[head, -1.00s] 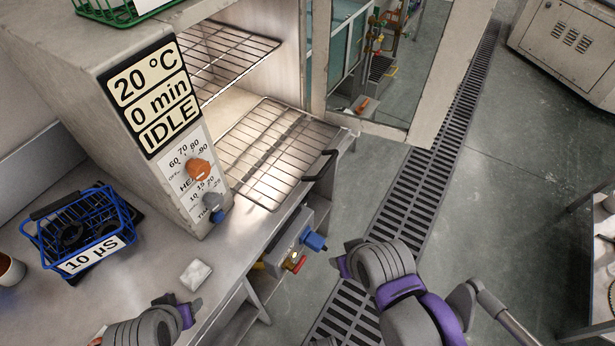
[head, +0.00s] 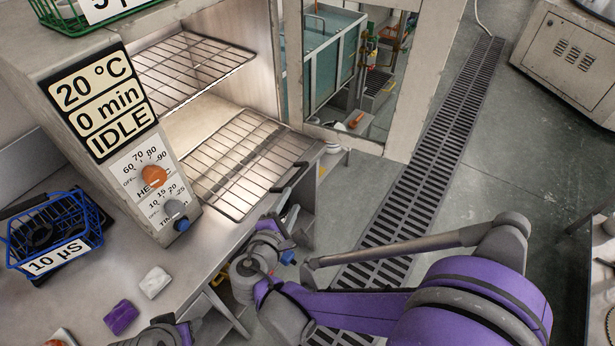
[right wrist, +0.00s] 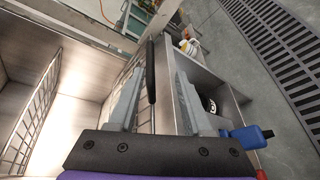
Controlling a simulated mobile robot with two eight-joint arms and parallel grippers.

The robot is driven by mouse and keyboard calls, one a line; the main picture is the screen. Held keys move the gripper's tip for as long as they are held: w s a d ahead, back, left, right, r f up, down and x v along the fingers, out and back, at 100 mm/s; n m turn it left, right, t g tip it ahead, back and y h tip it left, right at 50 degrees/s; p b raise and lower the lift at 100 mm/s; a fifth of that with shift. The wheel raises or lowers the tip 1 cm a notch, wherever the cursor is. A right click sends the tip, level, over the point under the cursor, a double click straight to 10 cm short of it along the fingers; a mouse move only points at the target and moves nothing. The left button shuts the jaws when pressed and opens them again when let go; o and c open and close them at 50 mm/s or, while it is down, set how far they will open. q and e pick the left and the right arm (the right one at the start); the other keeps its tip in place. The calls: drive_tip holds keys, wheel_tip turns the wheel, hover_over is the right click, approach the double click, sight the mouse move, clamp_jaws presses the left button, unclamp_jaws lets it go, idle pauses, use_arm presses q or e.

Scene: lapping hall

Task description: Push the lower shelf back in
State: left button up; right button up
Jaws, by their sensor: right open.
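The lower shelf (head: 243,165) is a wire rack sticking out of the open oven cabinet over the counter. Its black handle (head: 290,178) is on the front edge at the right. My right gripper (head: 281,220) is open, just in front of and below that handle. In the right wrist view the black handle (right wrist: 151,70) shows between the two spread fingers (right wrist: 160,100), and no grip on it shows. My left gripper (head: 172,335) is at the bottom edge, partly cut off, and its jaws cannot be made out.
The upper shelf (head: 190,68) sits inside the cabinet. The control panel (head: 150,180) reads IDLE. A blue basket (head: 50,235), a white block (head: 155,282) and a purple block (head: 121,317) are on the counter. The open cabinet door (head: 400,130) stands to the right, above a floor grate.

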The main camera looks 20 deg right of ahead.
sight(293, 182)
drive_tip(key=shift+n+t, duration=0.4)
drive_tip(key=shift+n, duration=0.1)
drive_tip(key=x, duration=0.7)
drive_tip(key=a+x, duration=0.1)
drive_tip(key=x, duration=0.2)
drive_tip(key=shift+w+d+r, duration=0.1)
drive_tip(key=shift+w+r, duration=0.15)
drive_tip(key=shift+w, duration=0.3)
clamp_jaws()
idle(0.4)
